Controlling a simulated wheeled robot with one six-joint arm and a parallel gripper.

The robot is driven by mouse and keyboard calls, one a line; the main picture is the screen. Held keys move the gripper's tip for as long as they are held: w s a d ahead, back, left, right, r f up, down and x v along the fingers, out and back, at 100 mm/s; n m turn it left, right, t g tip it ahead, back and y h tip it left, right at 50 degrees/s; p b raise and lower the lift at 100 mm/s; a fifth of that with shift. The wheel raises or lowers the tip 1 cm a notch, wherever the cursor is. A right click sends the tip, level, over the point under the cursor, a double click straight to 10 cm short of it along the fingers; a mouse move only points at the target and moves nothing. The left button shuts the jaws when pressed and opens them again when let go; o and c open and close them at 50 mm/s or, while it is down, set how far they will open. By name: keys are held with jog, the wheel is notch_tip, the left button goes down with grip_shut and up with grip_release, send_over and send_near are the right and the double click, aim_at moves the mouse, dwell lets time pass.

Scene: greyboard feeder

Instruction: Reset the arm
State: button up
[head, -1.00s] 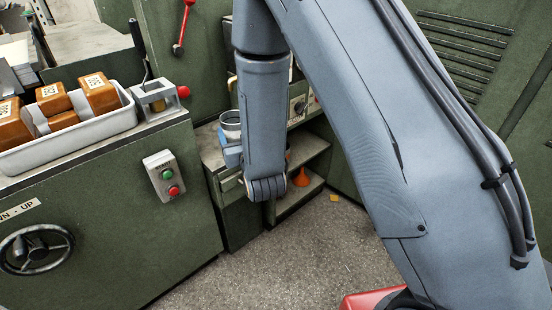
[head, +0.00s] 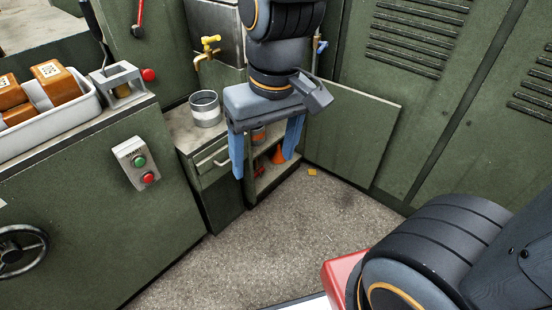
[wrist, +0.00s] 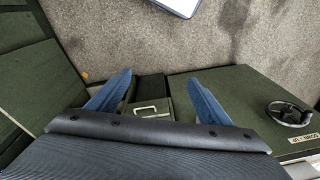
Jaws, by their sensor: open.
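My gripper (head: 266,155) hangs in the upper middle of the head view, its two blue fingers pointing down and spread wide apart. It is open and nothing is between the fingers. In the wrist view, my gripper (wrist: 158,92) shows the same two spread fingers with empty space between them. The gripper is in front of the low cabinet and the open shelf below it, in the air above the floor. My arm comes down from the top of the head view.
A metal can (head: 205,110) stands on the low cabinet (head: 210,165), under a yellow tap (head: 208,47). A white tray (head: 70,123) of orange-brown blocks sits on the green machine (head: 75,215) at left. An orange cone (head: 278,155) is on the shelf. The grey floor (head: 240,255) is mostly clear.

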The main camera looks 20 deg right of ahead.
jog(key=shift+g, duration=0.5)
jog(key=s, duration=0.1)
jog(key=s+d, duration=0.1)
jog(key=s+r, duration=0.1)
jog(key=shift+s+d, duration=0.2)
jog(key=shift+s, duration=0.1)
jog(key=shift+r, duration=0.15)
